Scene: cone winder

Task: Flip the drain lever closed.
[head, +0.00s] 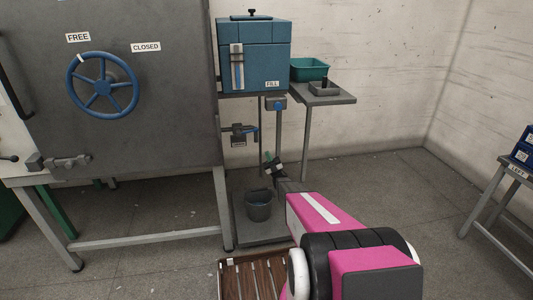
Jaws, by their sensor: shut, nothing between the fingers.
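The drain valve (240,129) sticks out to the right from the side of the big grey cabinet, with a small label plate (239,142) under it, too small to read surely. Its blue lever (252,130) is at the right end of the valve; its exact angle is hard to make out. My gripper (269,159) is below and right of the lever, apart from it in the picture. It is shut and empty, and it is small and partly hidden by my arm. A dark bucket (258,211) stands on a low platform below the valve.
A blue tank (253,60) marked FILL stands above, with a pipe and blue fitting (278,104) below it. A side shelf (335,99) holds a green bin (309,69). The cabinet (160,110) with a blue handwheel (103,111) fills the left. A slatted crate (234,268) is at the front.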

